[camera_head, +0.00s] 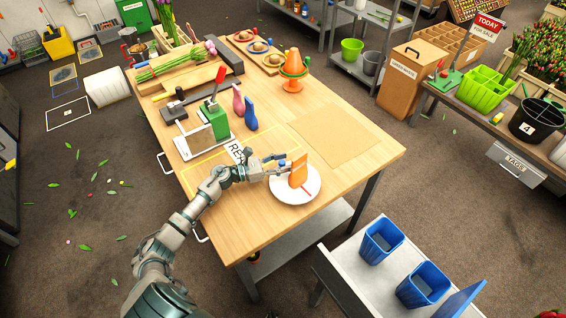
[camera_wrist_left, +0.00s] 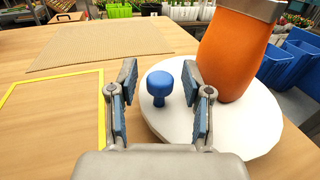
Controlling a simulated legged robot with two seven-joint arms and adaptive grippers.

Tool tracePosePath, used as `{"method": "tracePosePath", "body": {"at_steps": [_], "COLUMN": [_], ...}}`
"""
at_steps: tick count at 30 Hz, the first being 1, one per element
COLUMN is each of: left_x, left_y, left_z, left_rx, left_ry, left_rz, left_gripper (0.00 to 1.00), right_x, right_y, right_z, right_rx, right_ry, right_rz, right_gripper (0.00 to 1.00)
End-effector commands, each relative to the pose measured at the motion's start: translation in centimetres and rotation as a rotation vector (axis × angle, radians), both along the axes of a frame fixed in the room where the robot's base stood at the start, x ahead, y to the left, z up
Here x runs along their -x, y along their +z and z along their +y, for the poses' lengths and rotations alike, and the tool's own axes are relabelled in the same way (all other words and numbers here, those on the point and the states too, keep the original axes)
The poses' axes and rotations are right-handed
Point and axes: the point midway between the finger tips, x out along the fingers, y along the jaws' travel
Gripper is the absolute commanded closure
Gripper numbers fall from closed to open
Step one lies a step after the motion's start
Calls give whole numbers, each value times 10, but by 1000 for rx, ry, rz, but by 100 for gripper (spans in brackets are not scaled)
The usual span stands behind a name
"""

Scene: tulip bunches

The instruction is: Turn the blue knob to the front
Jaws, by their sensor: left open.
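The blue knob (camera_wrist_left: 160,86) shows in the left wrist view as a small mushroom-shaped peg at the left edge of a white round plate (camera_wrist_left: 252,130). In the head view the white plate (camera_head: 283,193) lies near the table's front edge, with an orange upright piece (camera_head: 299,172) on it. That orange body (camera_wrist_left: 232,50) stands right of the knob in the wrist view. My left gripper (camera_wrist_left: 160,104) is open, its two blue-padded fingers on either side of the knob, apart from it. In the head view the left gripper (camera_head: 279,168) reaches the plate's left edge. My right gripper is not in view.
A tan mat (camera_head: 333,133) lies behind the plate, and a yellow outline (camera_wrist_left: 50,74) is taped at left. A green press with a red lever (camera_head: 215,118) and pink and blue bottles stand farther back. Blue bins (camera_head: 381,240) sit on a lower bench at right.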

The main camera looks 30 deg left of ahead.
Motion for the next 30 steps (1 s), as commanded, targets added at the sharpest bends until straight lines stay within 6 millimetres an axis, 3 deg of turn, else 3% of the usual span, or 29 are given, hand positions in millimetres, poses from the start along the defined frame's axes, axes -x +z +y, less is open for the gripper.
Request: {"method": "tracePosePath", "body": {"at_steps": [9,15,30], "left_x": [-2,-2,-1], "left_y": [1,1,1], "left_z": [-6,-7,-4], "left_rx": [-5,-6,-2], "left_ry": [-1,-1,0], "left_rz": [1,0,1], "left_gripper": [51,100,100], "right_x": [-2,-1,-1], "right_y": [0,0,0], "right_z": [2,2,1], "right_rx": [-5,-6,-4], "right_ry": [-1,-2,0], "right_rz": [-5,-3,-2], "right_gripper": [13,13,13]}}
